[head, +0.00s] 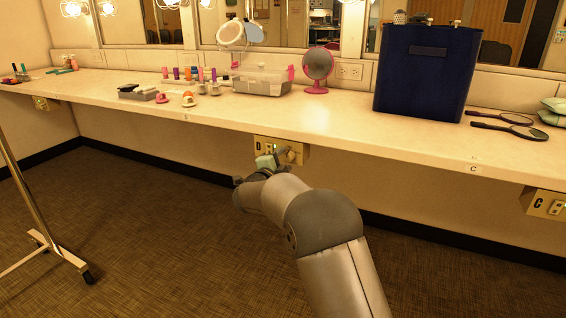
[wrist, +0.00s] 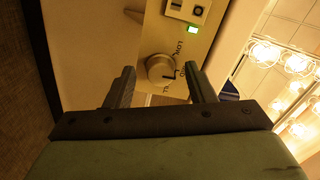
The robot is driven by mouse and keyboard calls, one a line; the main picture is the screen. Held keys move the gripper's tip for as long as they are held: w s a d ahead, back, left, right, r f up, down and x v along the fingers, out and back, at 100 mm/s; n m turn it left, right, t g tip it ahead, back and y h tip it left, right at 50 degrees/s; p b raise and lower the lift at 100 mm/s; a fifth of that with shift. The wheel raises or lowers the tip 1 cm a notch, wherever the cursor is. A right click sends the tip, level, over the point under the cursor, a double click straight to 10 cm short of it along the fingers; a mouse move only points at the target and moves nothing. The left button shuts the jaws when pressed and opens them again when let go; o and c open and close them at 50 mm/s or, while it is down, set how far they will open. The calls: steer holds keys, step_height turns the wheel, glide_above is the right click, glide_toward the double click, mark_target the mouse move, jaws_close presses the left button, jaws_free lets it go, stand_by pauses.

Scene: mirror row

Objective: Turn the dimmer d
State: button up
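The beige dimmer panel marked D (head: 266,144) is fixed under the counter's front edge, and its round knob (head: 291,154) shows at its right side. In the wrist view the pale knob (wrist: 160,69) has a dark pointer mark, with "LOW" printed near it. A lit green indicator (wrist: 191,30) is on the same panel. My gripper (wrist: 161,74) is open, with one finger on each side of the knob in the picture. I see gaps between fingers and knob; how deep the fingertips reach is unclear. In the head view my gripper (head: 262,170) is just before the panel, partly hidden by my wrist.
The counter (head: 400,142) runs above the panel. It bears a dark blue box (head: 425,75), a pink round mirror (head: 317,68), a clear organizer (head: 262,82) and hand mirrors (head: 510,130). Panel C (head: 545,204) is at right. A metal rack (head: 30,195) stands left.

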steer(key=p+v, duration=0.4)
steer(key=v, duration=1.3)
steer(key=shift+s, duration=0.2)
steer(key=shift+a, duration=0.1)
